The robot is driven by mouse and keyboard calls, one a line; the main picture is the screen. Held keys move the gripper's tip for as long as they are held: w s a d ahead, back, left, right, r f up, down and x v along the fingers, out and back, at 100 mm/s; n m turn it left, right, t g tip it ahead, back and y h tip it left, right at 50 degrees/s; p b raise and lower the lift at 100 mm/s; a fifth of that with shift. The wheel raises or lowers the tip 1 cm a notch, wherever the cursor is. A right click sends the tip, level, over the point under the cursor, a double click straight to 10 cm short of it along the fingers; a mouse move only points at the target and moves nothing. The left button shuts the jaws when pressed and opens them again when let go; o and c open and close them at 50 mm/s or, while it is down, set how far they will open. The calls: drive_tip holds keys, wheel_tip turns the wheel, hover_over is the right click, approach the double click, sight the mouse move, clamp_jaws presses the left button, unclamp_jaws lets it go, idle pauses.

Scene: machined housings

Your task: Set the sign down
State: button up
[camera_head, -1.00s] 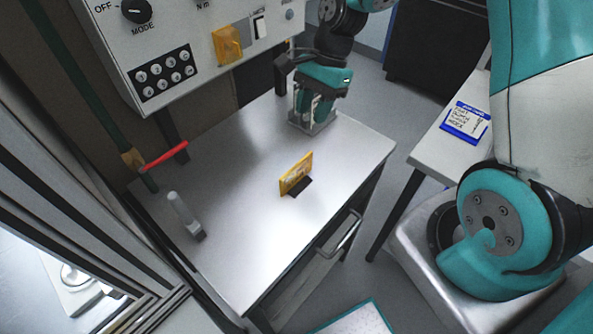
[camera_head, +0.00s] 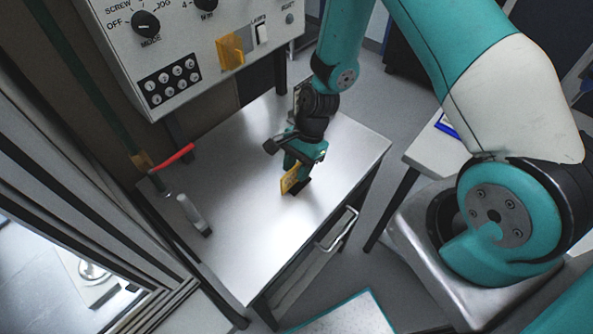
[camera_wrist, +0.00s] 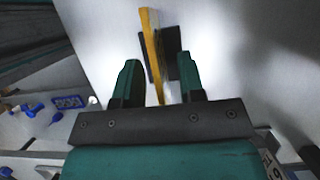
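The yellow sign (camera_head: 289,182) stands upright on its dark base on the metal table, right of the table's middle. My gripper (camera_head: 299,163) is above and just behind it, pointing down and partly covering it. In the wrist view the sign (camera_wrist: 151,45) shows as a thin yellow edge with dark base parts on both sides. My open fingers (camera_wrist: 160,82) are on either side of the line of the sign, with gaps visible. I cannot tell whether either finger touches it.
The table top (camera_head: 250,235) is mostly clear. A control panel (camera_head: 190,45) overhangs the back left. A side table (camera_head: 425,153) is at right.

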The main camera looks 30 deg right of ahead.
drive_tip(key=shift+a+f, duration=0.15)
drive_tip(key=shift+f, duration=0.2)
drive_tip(key=shift+f, duration=0.2)
idle(0.4)
clamp_jaws()
